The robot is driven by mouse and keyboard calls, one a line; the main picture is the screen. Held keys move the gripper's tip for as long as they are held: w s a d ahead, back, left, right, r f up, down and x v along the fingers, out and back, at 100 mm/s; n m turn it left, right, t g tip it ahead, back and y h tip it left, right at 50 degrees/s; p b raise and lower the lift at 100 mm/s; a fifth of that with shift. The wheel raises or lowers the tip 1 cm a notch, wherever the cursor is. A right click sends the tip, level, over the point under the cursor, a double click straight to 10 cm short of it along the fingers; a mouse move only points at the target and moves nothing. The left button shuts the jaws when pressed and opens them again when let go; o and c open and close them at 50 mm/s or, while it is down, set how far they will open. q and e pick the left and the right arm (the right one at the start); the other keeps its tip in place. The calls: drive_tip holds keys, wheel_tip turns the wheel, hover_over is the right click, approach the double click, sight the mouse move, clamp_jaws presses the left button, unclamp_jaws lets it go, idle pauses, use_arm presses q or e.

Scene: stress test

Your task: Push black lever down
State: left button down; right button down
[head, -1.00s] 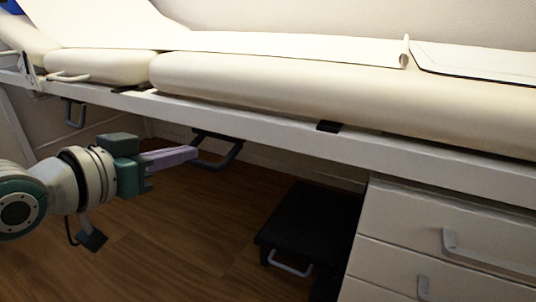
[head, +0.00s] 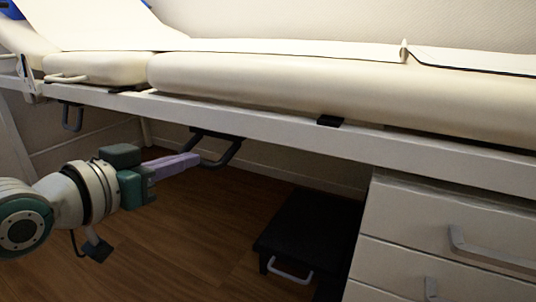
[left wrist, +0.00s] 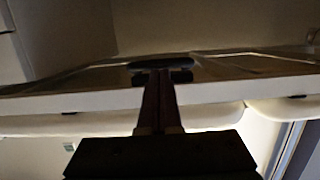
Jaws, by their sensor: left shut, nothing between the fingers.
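A black lever (head: 232,152), a bent loop handle, hangs under the front rail of the padded bed, near the middle. A similar dark lever (head: 72,118) hangs further left. My left gripper (head: 197,159) has purple fingers, which are shut and empty. In the head view its tips overlap the left part of the middle lever; I cannot tell whether they touch. In the left wrist view the closed fingers (left wrist: 159,78) point at a dark bar, the lever (left wrist: 161,64), which shows across their tips. My right gripper is not in view.
The bed's white rail (head: 280,128) runs just above the gripper. A black step stool (head: 305,232) stands on the wooden floor to the right, beside a white drawer cabinet (head: 410,215) with grey handles. The floor below the gripper is clear.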

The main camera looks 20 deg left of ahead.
use_arm(q)
drive_tip(key=w+f+t+b, duration=0.3)
drive_tip(key=f+b, duration=0.4)
drive_tip(key=b, duration=0.1)
drive_tip(key=shift+d+t+b, duration=0.15)
drive_tip(key=shift+t+b, duration=0.2)
drive_tip(key=shift+t, duration=0.05)
idle(0.5)
drive_tip(key=shift+w, duration=0.15)
drive_tip(key=shift+r, duration=0.1)
idle(0.3)
